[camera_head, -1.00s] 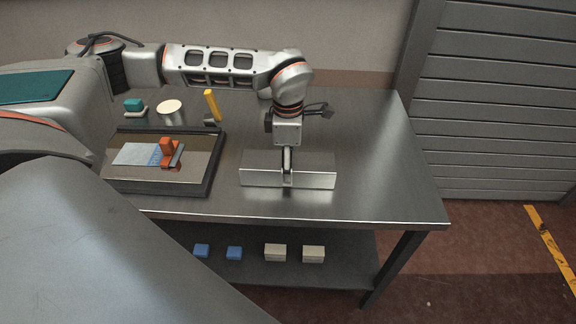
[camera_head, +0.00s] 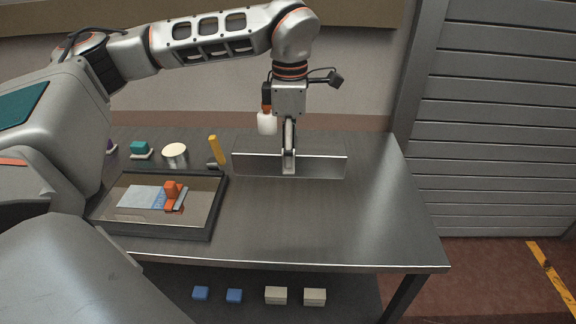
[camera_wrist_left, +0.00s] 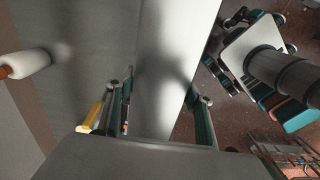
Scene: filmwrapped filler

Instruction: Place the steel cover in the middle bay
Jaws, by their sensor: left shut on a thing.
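The steel cover (camera_head: 260,165) is a wide, shiny bent plate with a bright front face. In the head view it is held level in front of the rear part of the bench, apparently raised above the top. My left gripper (camera_head: 289,165) points down and is shut on the middle of it. In the left wrist view the cover (camera_wrist_left: 165,65) is a pale strip running between the two fingers (camera_wrist_left: 163,115). No middle bay can be made out in either view. My right gripper is out of view.
The metal bench (camera_head: 330,225) is clear at its middle and right. A dark-rimmed tray (camera_head: 150,228) with an orange-handled item (camera_head: 172,190) lies left. Small boxes (camera_head: 276,295) sit below.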

